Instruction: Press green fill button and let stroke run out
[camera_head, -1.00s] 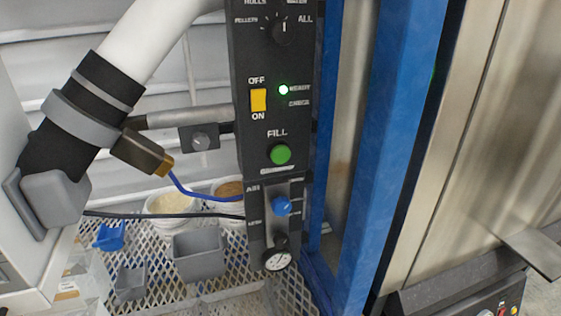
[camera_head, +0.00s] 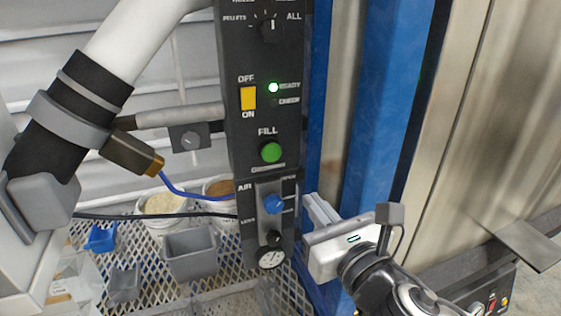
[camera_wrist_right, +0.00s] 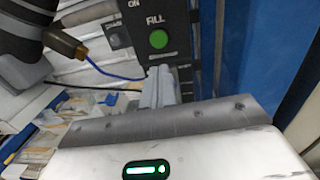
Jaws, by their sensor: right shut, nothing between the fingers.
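The green fill button (camera_head: 271,153) sits under the word FILL on the black control panel (camera_head: 238,130). It also shows in the right wrist view (camera_wrist_right: 158,39), above the fingertips. My left gripper is in neither view.
A blue post (camera_head: 385,110) stands right of the panel. Grey bins (camera_head: 190,254) and tubs (camera_head: 160,205) rest on the mesh shelf at left. A blue hose crosses left of the panel.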

